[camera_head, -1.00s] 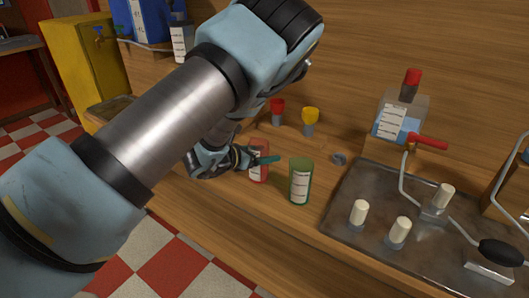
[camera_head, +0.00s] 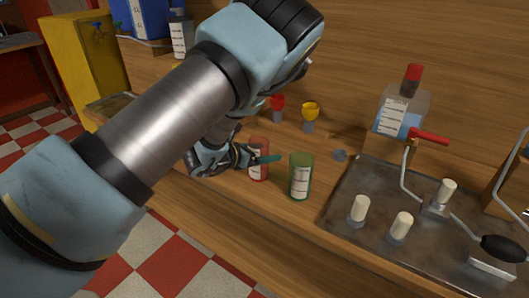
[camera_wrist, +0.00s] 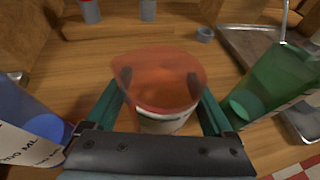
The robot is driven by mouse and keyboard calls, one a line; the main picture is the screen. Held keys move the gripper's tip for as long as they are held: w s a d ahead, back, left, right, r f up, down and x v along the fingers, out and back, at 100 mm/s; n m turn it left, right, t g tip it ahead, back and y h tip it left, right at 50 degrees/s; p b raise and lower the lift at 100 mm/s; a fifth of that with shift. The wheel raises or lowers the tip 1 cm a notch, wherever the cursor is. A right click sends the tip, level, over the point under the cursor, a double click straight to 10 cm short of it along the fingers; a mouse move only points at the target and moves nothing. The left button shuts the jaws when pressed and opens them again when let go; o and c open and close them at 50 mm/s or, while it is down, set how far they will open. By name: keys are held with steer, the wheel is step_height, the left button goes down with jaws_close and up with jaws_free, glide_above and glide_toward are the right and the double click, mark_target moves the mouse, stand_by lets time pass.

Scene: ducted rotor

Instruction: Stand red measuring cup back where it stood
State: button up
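The red measuring cup (camera_head: 258,161) is translucent with a white label and looks upright at the counter, left of the green measuring cup (camera_head: 301,177). I cannot tell whether its base touches the wood. In the wrist view the red cup (camera_wrist: 160,75) fills the space between my gripper's fingers (camera_wrist: 160,88). The fingers lie along both of its sides, with dark pads showing through it, and look closed on it. In the head view my gripper (camera_head: 261,160) is at the cup, partly covering it.
The green cup (camera_wrist: 272,83) stands close on the right in the wrist view, and a blue cup (camera_wrist: 22,115) close on the left. Red (camera_head: 278,102) and yellow (camera_head: 310,110) topped items stand behind. A metal tray (camera_head: 345,215) with white-topped pieces lies to the right.

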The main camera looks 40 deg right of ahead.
steer(key=shift+o, duration=0.8)
steer(key=b+v, duration=0.3)
steer(key=v, duration=0.8)
steer(key=w+a+n+t+y, duration=0.3)
steer(key=w+a+n+t, duration=0.3)
steer(key=w+a+n, duration=0.5)
steer(key=w+a+n+t+y, duration=0.2)
steer(key=w+a+n+y, duration=0.4)
steer(key=a+n, duration=0.75)
steer(key=s+a+r+n+g+y, duration=0.25)
steer(key=a+n, duration=0.65)
steer(key=n, duration=0.6)
steer(key=s+a+r+n+g+y, duration=0.2)
steer(key=s+a+r+n+g, duration=0.1)
steer(key=s+a+n, duration=0.4)
steer(key=s+n+g, duration=0.1)
steer(key=s+n, duration=0.2)
steer(key=n, duration=0.3)
steer(key=shift+s+a+r, duration=0.2)
steer(key=shift+s+a, duration=0.05)
steer(key=shift+a, duration=0.15)
